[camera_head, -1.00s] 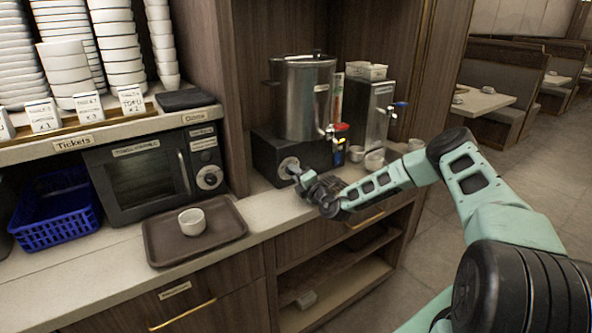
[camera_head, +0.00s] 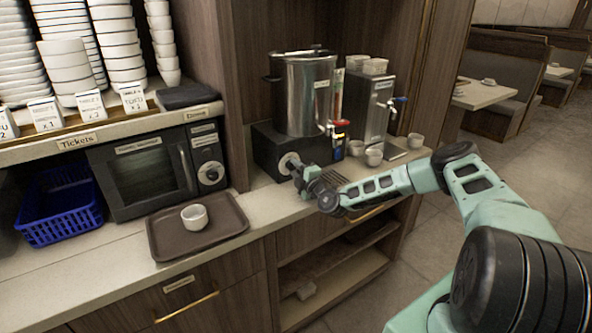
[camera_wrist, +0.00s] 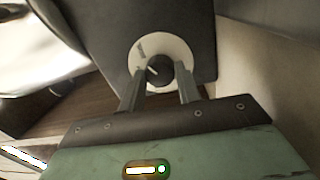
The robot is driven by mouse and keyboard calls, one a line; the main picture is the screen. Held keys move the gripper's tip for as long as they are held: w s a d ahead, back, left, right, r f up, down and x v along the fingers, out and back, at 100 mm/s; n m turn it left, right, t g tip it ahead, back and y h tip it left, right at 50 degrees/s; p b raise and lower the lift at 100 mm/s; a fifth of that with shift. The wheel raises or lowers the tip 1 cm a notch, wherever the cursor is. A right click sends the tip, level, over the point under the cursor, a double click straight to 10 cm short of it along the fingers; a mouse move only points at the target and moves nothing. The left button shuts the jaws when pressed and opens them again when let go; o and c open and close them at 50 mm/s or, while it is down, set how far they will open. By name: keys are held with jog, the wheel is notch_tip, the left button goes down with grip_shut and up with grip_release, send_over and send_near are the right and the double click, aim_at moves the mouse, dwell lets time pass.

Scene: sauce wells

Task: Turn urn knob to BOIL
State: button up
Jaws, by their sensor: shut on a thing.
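The urn (camera_head: 303,95) is a tall steel cylinder standing on a dark base box (camera_head: 285,152) on the counter. The urn knob (camera_wrist: 159,70) is a dark round knob with a pale pointer mark, on a white dial plate (camera_wrist: 178,48) on the front of the base. The head view shows the pale dial (camera_head: 288,163) just left of my gripper (camera_head: 299,176). In the wrist view my gripper (camera_wrist: 160,82) has its two fingers on either side of the knob, shut on it. The dial lettering is too small to read, and the fingers hide part of the plate.
A brown tray (camera_head: 165,246) with a white cup (camera_head: 194,217) lies on the counter at left, before a microwave (camera_head: 145,175). A second steel dispenser (camera_head: 371,107) and small cups (camera_head: 374,157) stand right of the urn. A blue basket (camera_head: 58,208) is far left.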

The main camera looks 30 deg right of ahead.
jog(key=shift+f, duration=0.1)
jog(key=o, duration=1)
jog(key=s+b, duration=0.1)
jog(key=s, duration=0.4)
jog(key=s+b, duration=0.1)
jog(key=s, duration=0.5)
jog(key=s+b, duration=0.1)
jog(key=s, duration=0.5)
jog(key=shift+s+f, duration=0.2)
jog(key=shift+f, duration=0.15)
